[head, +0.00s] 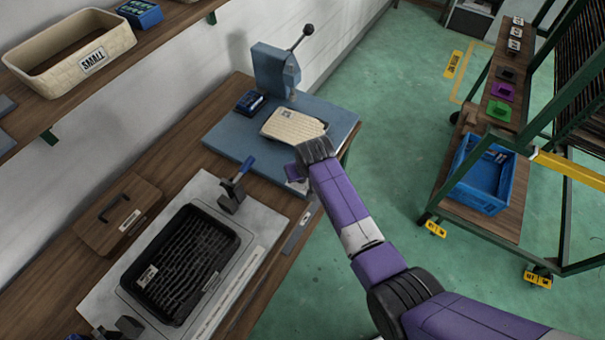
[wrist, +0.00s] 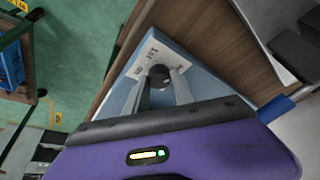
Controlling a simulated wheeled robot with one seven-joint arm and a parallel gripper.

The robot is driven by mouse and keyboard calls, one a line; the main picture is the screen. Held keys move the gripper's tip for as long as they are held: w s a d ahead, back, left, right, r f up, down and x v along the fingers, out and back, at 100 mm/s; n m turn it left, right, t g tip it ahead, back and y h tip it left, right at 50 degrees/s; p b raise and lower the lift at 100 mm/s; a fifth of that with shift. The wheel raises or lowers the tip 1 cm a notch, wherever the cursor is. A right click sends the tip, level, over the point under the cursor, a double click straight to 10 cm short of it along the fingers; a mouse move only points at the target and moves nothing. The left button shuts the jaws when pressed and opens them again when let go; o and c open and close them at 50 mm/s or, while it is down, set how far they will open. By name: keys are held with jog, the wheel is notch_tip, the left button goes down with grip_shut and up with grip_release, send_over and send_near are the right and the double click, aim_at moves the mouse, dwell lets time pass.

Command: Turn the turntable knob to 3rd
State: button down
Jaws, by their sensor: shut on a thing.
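The turntable's blue base (head: 225,130) stands on the wooden bench, with a cream woven-patterned tray panel (head: 293,127) on it. The knob (wrist: 159,73) is dark and round, on a white marked plate (wrist: 150,55) at a corner of the blue base. My gripper (wrist: 160,82) is shut on the knob, one finger on each side. The plate's marks are too small and blurred to read, so the knob's setting cannot be told. In the head view my gripper (head: 298,172) is at the base's front corner, and my wrist hides the knob.
A blue press (head: 270,70) with a black-balled lever rises behind the panel. A black tray (head: 180,258) in a grey fixture with a blue-handled clamp (head: 236,187) is at left. A green rack with a blue crate (head: 480,180) stands across the clear green floor.

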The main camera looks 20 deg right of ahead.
jog(key=m+h, duration=0.1)
jog(key=m, duration=0.1)
jog(key=m+b, duration=0.1)
jog(key=m, duration=0.1)
jog(key=shift+a+f+m+g+h, duration=0.1)
jog(key=shift+a+m+g+h, duration=0.1)
jog(key=shift+m+g+h, duration=0.15)
jog(key=m+b, duration=0.1)
jog(key=m, duration=0.1)
jog(key=m+g+h+b, duration=0.1)
jog(key=m+b, duration=0.1)
jog(key=shift+w+f+m+h, duration=0.1)
jog(key=shift+w+m+h, duration=0.05)
jog(key=shift+m+h, duration=0.1)
jog(key=m+g+b, duration=0.1)
jog(key=m+b, duration=0.1)
jog(key=m+g+b, duration=0.1)
jog(key=m+b, duration=0.2)
jog(key=shift+w+a+h, duration=0.15)
jog(key=shift+h, duration=0.25)
jog(key=m+b, duration=0.2)
jog(key=m+g+b, duration=0.1)
jog(key=m, duration=0.1)
jog(key=shift+g+b, duration=0.25)
jog(key=shift+b, duration=0.15)
jog(key=shift+m, duration=0.3)
jog(key=c, duration=1.1)
grip_release()
jog(key=shift+r, duration=0.2)
